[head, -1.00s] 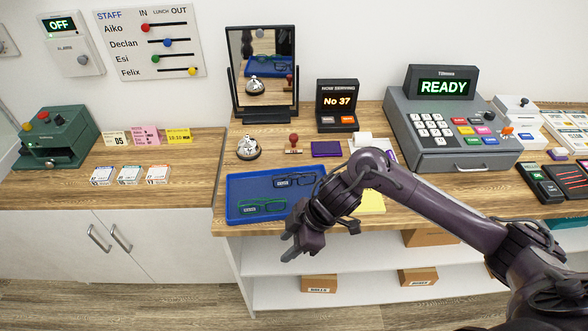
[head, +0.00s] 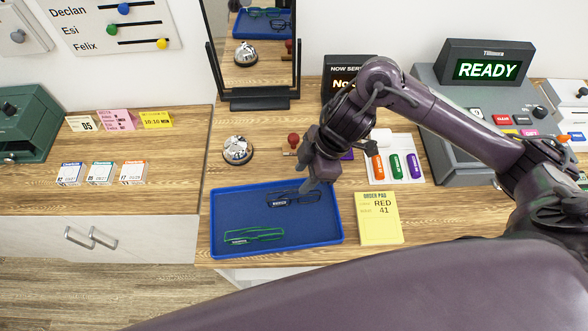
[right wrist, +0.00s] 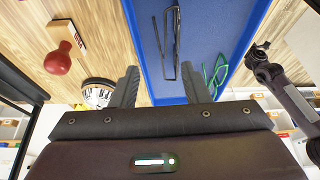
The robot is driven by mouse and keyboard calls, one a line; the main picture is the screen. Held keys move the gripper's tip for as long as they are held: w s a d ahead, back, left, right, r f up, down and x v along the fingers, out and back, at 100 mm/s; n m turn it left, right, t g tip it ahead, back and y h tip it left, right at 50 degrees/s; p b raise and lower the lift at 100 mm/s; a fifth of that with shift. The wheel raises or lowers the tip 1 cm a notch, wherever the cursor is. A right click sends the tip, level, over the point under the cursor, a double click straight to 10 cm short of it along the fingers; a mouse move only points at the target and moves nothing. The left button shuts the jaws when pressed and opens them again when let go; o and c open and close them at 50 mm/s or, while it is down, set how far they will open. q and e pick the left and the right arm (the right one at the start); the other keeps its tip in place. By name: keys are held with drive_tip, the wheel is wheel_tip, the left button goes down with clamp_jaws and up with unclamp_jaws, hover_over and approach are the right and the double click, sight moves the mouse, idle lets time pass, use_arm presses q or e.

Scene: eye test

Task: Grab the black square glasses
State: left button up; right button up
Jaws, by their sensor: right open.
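The black square glasses (head: 293,198) lie in the back right part of a blue tray (head: 226,216), with a small white tag. In the right wrist view the black glasses (right wrist: 176,45) lie beyond the fingertips, a little right of the middle. Green-framed glasses (head: 253,236) lie at the tray's front left; a part shows in the right wrist view (right wrist: 214,76). My right gripper (head: 307,185) is just above the black glasses at the tray's back right. Its fingers (right wrist: 158,88) are apart with nothing between them.
A silver bell (head: 238,150) and a red-handled stamp (head: 293,140) stand behind the tray. A yellow order pad (head: 378,218) lies to its right, with coloured markers (head: 395,165) behind. A mirror (head: 255,100) and a till (head: 485,75) stand at the back.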

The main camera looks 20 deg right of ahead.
sight(293, 191)
drive_tip(key=shift+s+a+f, duration=0.75)
drive_tip(key=shift+a+f, duration=0.05)
drive_tip(key=shift+f, duration=0.1)
drive_tip(key=shift+p+x, duration=0.75)
drive_tip(key=shift+x, duration=0.35)
drive_tip(key=shift+w+a+f, duration=0.15)
drive_tip(key=shift+w+f, duration=0.1)
drive_tip(key=shift+f, duration=0.35)
drive_tip(key=shift+w+a+f, duration=0.15)
drive_tip(key=shift+w+f, duration=0.1)
drive_tip(key=shift+f, duration=0.35)
drive_tip(key=shift+a+f, duration=0.1)
drive_tip(key=shift+f, duration=0.15)
drive_tip(key=c, duration=0.7)
use_arm(q)
drive_tip(key=s, duration=0.1)
drive_tip(key=s+r, duration=0.1)
drive_tip(key=s, duration=0.1)
drive_tip(key=shift+a+r, duration=0.25)
drive_tip(key=shift+r, duration=0.05)
use_arm(e)
drive_tip(key=shift+r, duration=0.1)
